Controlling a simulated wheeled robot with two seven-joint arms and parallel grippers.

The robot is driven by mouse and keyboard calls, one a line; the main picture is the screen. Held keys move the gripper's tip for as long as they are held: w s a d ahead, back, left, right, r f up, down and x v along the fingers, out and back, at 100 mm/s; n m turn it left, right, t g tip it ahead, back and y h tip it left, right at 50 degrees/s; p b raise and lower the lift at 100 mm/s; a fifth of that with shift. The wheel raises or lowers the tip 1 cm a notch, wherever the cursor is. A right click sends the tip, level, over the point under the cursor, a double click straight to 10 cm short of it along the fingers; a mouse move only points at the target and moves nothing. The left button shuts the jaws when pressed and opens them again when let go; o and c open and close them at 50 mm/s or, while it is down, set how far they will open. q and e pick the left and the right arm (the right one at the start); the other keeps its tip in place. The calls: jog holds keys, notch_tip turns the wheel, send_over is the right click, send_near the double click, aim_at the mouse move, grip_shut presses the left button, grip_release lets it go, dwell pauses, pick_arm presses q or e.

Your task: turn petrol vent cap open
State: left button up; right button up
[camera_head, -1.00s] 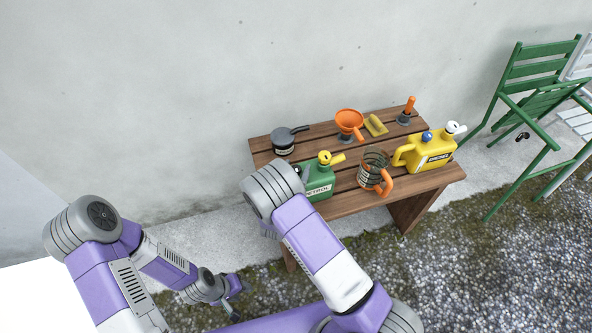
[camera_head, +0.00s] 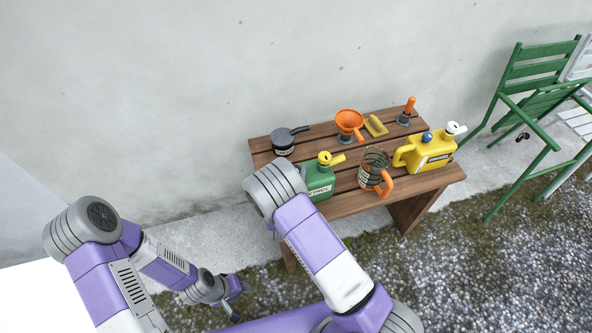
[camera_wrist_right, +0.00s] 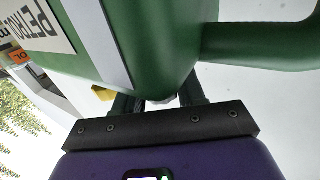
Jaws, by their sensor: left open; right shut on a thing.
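The green petrol can (camera_head: 320,182) stands on the wooden bench, with a yellow spout and cap (camera_head: 328,158) on top. My right wrist covers its left side in the head view. In the right wrist view the green can (camera_wrist_right: 150,40) fills the upper part, with its handle to the right. The fingers of my right gripper (camera_wrist_right: 160,98) are at the can, shut on a small pale part between them, apparently the petrol vent cap, mostly hidden. My left gripper (camera_head: 238,297) is open and empty, low over the gravel, away from the bench.
On the bench (camera_head: 345,207) stand a black pan-like vessel (camera_head: 285,140), an orange funnel (camera_head: 349,122), a yellow sponge-like block (camera_head: 376,125), an orange-handled tool (camera_head: 408,110), a jug with orange handle (camera_head: 374,172) and a yellow diesel can (camera_head: 430,155). A green chair (camera_head: 535,95) is at right.

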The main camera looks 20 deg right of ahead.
jog(key=n+y, duration=0.1)
jog(key=y, duration=0.1)
jog(key=n+t+y+b, duration=0.1)
jog(key=n+y, duration=0.1)
jog(key=shift+f+t+y, duration=0.15)
jog(key=shift+t+y, duration=0.15)
jog(key=n+y, duration=0.2)
jog(key=y, duration=0.1)
jog(key=n+y+b, duration=0.1)
jog(key=y, duration=0.1)
jog(key=shift+d+n+y, duration=0.1)
jog(key=shift+n+y, duration=0.3)
jog(key=n+y, duration=0.1)
jog(key=y, duration=0.1)
jog(key=n+g+y, duration=0.1)
jog(key=n+y, duration=0.1)
jog(key=y, duration=0.1)
jog(key=shift+n+g+b, duration=0.3)
jog(key=shift+b, duration=0.1)
jog(key=shift+a+n+g+y+b, duration=0.1)
jog(key=shift+n+g+y+b, duration=0.1)
jog(key=shift+n+g+y, duration=0.8)
jog(key=shift+a+n+g+y+b, duration=0.15)
jog(key=shift+n+g+y, duration=0.45)
jog(key=shift+y, duration=0.7)
jog(key=o, duration=1)
